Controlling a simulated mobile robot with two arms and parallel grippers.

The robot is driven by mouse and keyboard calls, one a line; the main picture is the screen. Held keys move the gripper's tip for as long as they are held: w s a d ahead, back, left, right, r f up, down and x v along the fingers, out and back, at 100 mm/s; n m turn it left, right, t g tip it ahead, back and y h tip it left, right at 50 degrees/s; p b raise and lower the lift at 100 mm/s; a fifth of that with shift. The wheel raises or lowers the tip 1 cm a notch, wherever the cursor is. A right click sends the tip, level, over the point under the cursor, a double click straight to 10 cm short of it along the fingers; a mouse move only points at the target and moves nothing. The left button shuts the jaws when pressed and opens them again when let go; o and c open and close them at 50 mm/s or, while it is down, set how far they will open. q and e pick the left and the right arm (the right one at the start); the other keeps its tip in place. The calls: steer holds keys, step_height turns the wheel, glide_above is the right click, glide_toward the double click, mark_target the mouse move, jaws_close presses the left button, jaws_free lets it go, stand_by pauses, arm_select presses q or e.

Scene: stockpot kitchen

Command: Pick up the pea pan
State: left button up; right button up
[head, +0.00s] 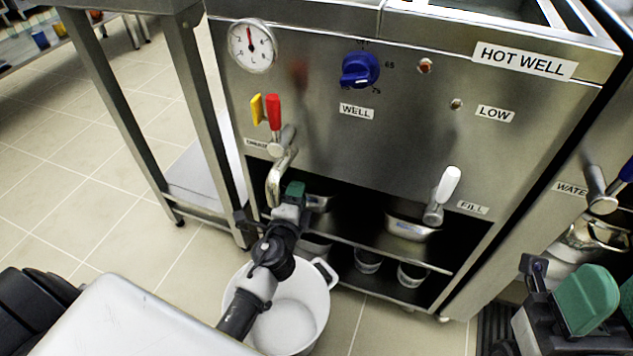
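Two metal pans sit on the dark shelf under the hot well: one pan (412,229) right of centre with a small label on its front, and another pan (319,203) to its left, partly hidden by my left gripper. I cannot see peas in either, so I cannot tell which is the pea pan. My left gripper (291,196) reaches in at the shelf's left end, below the drain spout and beside the left pan. Whether it touches that pan, or is open, is unclear. My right gripper (590,300), with green pads, is at the lower right, away from the pans.
The drain tap (281,160) with a red handle hangs just above my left gripper. The fill tap (440,195) stands over the right pan. A white bucket (314,306) is on the floor under my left arm. Small tubs (412,274) fill the lower shelf. A table leg (205,110) stands left.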

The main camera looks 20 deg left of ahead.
arm_select(q)
steer(key=shift+w, duration=0.15)
jaws_close()
stand_by(1.3)
steer(key=shift+r, duration=0.1)
